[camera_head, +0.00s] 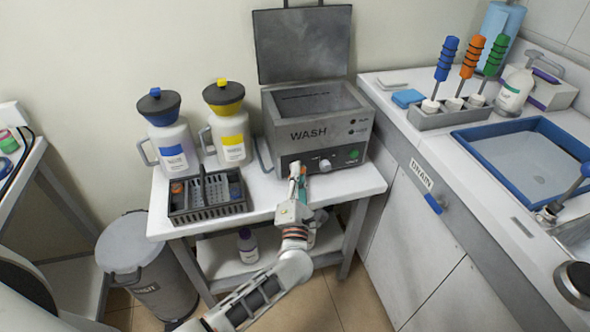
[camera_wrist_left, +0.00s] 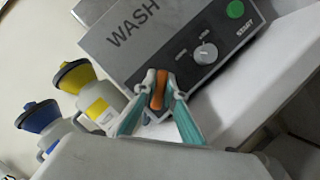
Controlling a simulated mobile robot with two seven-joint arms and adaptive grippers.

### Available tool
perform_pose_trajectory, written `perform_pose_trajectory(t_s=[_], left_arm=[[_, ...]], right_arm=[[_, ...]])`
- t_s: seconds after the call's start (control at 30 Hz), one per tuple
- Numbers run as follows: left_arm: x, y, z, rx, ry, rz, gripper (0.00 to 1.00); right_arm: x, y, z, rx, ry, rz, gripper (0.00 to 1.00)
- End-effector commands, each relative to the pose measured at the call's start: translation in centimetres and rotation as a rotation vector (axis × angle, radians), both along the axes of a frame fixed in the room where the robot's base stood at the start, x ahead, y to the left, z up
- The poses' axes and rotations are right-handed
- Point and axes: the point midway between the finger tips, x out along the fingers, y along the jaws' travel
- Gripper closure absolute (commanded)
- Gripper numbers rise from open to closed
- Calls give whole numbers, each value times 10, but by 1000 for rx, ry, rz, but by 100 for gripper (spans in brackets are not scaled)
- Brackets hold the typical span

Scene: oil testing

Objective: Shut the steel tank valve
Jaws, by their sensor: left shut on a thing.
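The steel tank marked WASH (camera_head: 318,128) stands on a white table with its lid up. It also shows in the left wrist view (camera_wrist_left: 150,45). My left gripper (camera_head: 297,176) is at the lower left of the tank's front, left of the grey knob. In the left wrist view the fingers (camera_wrist_left: 158,98) are shut on an orange valve handle (camera_wrist_left: 158,88), which stands between the fingertips against the tank's dark panel. The rest of the valve is hidden by the fingers. My right gripper is not in view.
A grey knob (camera_head: 325,164) and green START button (camera_head: 354,154) are close on the panel. A dark basket (camera_head: 209,211) and two funnel-topped jugs, blue (camera_head: 173,147) and yellow (camera_head: 231,138), stand left.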

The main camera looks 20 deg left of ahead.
Motion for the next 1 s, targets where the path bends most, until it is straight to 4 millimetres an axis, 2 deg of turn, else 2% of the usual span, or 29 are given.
perform_pose_trajectory(t_s=[0.03,0.4,0.7,1.0], left_arm=[[2,0,15,35,14,1,100],[2,0,9,310,204,2,100],[2,-1,4,463,309,2,100],[2,-1,0,527,353,1,100]], right_arm=[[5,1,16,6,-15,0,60],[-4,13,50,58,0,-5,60],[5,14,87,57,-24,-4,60],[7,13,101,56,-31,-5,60]])
